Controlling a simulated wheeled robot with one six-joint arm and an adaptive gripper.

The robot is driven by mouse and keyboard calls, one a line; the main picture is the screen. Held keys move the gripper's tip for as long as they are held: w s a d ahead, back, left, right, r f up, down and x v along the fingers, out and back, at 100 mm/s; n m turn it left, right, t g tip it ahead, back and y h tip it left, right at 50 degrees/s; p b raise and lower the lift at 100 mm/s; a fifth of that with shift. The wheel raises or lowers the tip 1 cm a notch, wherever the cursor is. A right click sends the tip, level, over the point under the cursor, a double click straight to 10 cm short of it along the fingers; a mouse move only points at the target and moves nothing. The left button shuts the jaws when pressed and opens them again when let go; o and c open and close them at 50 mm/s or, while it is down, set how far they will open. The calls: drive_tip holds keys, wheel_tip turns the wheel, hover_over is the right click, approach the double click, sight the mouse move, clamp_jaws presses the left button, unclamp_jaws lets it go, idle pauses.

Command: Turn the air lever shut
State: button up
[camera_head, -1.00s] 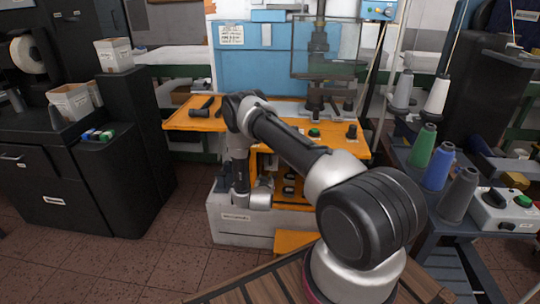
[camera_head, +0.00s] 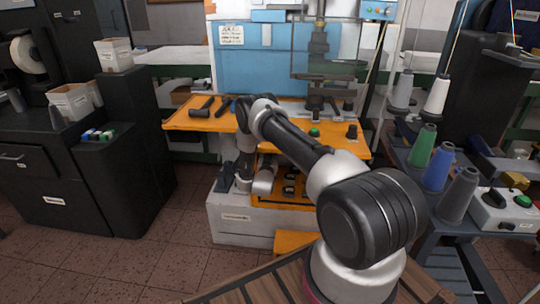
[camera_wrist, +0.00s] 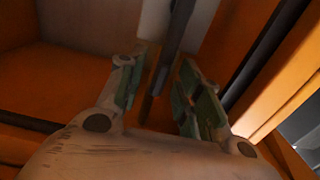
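In the wrist view my gripper (camera_wrist: 160,95) is open, with its two green-padded fingers apart. A narrow dark bar (camera_wrist: 177,40) runs down from the top and reaches between the fingers. It may be the air lever, but I cannot tell for sure. Contact with either finger is not clear. A pale upright piece (camera_wrist: 152,20) stands beside the bar. In the head view my arm's lower links hang in front of the orange machine stand (camera_head: 215,124), at its left side. My fingers and the lever cannot be made out there.
Orange panels (camera_wrist: 75,75) of the stand lie close on both sides of my gripper. A shelf in the stand holds several dark items (camera_head: 289,188). Hammers (camera_head: 201,108) lie on the orange top. A black cabinet (camera_head: 110,190) stands left, a thread-cone table (camera_head: 420,180) right.

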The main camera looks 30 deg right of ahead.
clamp_jaws()
drive_tip(key=shift+d, duration=0.1)
drive_tip(key=s+d+f+m, duration=0.3)
drive_tip(key=d+f+m, duration=0.2)
drive_tip(key=m, duration=1.3)
drive_tip(key=shift+s+d+f, duration=0.2)
drive_tip(key=shift+s+f, duration=0.2)
drive_tip(key=shift+f, duration=0.5)
